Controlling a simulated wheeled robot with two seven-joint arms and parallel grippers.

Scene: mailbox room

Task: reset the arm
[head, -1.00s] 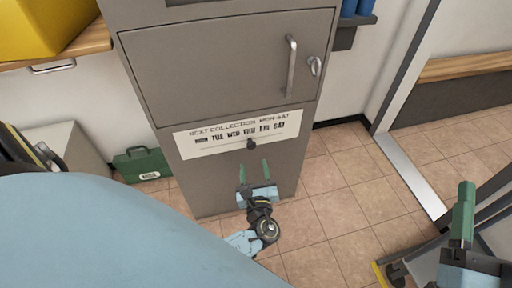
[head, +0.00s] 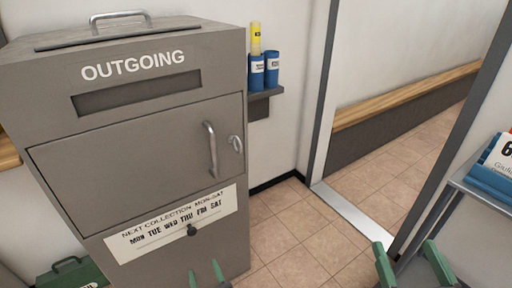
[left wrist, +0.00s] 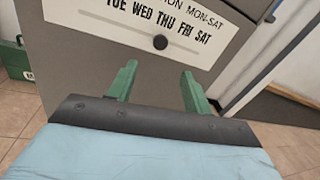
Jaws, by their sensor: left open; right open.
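My left gripper (head: 207,275) is at the bottom of the head view, in front of the lower part of the grey OUTGOING mailbox (head: 60,165). Its two green fingers are apart with nothing between them, as the left wrist view (left wrist: 155,95) also shows. They point toward the white collection-day label (left wrist: 95,12) and its dark round slider knob (left wrist: 160,42). A gap to the knob shows in the head view. My right gripper (head: 412,262) is at the lower right of the head view, with its green fingers apart and empty.
The mailbox door has a handle (head: 211,150) and a lock (head: 236,144). A shelf (head: 265,96) holds blue containers. A doorway with a metal threshold (head: 350,210) is right of centre. A stand with a blue holder (head: 490,180) is at far right. A green box (head: 70,272) sits lower left.

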